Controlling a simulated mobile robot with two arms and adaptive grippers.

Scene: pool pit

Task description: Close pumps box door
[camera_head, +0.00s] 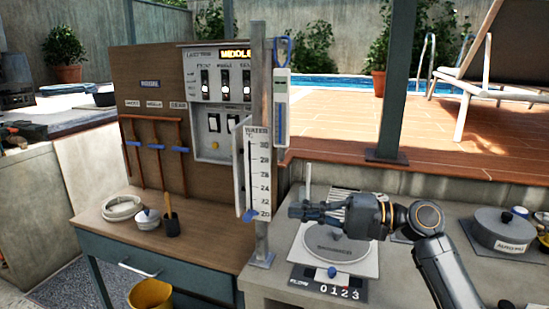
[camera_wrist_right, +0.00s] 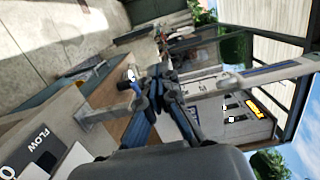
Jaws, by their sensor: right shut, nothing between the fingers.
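The grey pumps box (camera_head: 216,75) is mounted on the wooden board, with a lit display, several switches and a lower bay with buttons. A pale panel seen nearly edge-on (camera_head: 239,165) stands out at the box's lower right, partly behind the water scale; it looks like the door, standing open. My right gripper (camera_head: 294,210) is shut and empty, pointing left, in front of and to the right of the post, above the flow plate. Its closed fingers also show in the right wrist view (camera_wrist_right: 158,72), with the box (camera_wrist_right: 245,112) to their right. My left gripper is out of view.
A metal post (camera_head: 258,100) with a white water scale (camera_head: 259,170) stands between my gripper and the box. A flow plate (camera_head: 355,262) lies below my gripper. A lidded pot (camera_head: 503,231) is at right. A white bowl and small pot sit on the wooden desk (camera_head: 95,220).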

